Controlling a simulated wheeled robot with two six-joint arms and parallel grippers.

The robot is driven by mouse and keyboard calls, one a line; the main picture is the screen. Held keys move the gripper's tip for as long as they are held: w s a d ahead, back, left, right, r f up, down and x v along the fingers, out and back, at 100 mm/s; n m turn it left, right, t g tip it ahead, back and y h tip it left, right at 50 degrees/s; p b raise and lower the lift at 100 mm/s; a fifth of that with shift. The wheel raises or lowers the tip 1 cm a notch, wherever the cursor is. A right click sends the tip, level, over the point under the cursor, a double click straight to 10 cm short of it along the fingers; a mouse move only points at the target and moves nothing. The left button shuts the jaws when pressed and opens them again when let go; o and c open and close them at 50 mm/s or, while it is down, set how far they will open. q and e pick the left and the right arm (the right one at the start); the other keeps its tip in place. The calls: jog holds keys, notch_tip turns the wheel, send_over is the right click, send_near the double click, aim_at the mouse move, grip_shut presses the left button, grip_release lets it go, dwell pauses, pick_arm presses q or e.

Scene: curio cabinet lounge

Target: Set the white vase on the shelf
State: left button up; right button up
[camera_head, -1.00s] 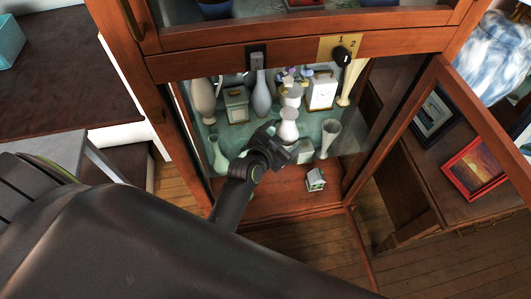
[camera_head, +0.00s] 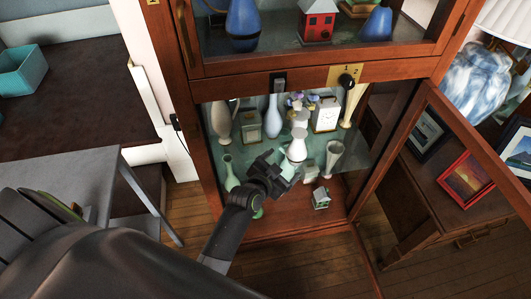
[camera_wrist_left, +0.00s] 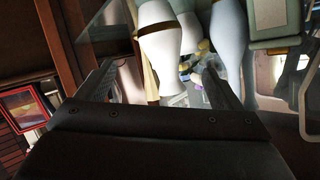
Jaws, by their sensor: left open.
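The white vase (camera_head: 297,149) stands upright near the front of the glass shelf (camera_head: 312,172) in the open cabinet. A similar white vase shape (camera_head: 301,118) shows just behind it. My left gripper (camera_head: 284,166) is at the shelf's front, just below and left of the white vase. In the left wrist view the gripper (camera_wrist_left: 158,70) is open, its two fingers spread apart. A white vase (camera_wrist_left: 158,38) shows beyond and between them. I cannot tell whether a finger touches it. My right gripper is not in view.
A white clock (camera_head: 325,115), a pale blue vase (camera_head: 274,116), a green vase (camera_head: 229,172) and a grey fluted vase (camera_head: 333,158) crowd the shelf. A small house (camera_head: 321,198) sits below. The open cabinet door (camera_head: 470,135) stands at right.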

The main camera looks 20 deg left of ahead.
pick_arm(q)
jog(key=s+a+f+n+g+y, duration=0.1)
jog(key=s+a+f+g, duration=0.3)
jog(key=s+f, duration=0.4)
jog(key=s+a+f+n+g, duration=0.3)
jog(key=s+f, duration=0.6)
jog(key=s, duration=0.7)
jog(key=s+a+f+n+g+y, duration=0.1)
jog(key=s+a+f+g, duration=0.3)
jog(key=s+f, duration=0.5)
jog(key=s+n+g, duration=0.1)
jog(key=s, duration=0.2)
jog(key=shift+s+a+n+g+y, duration=0.3)
jog(key=shift+s+a, duration=0.1)
jog(key=shift+f, duration=0.1)
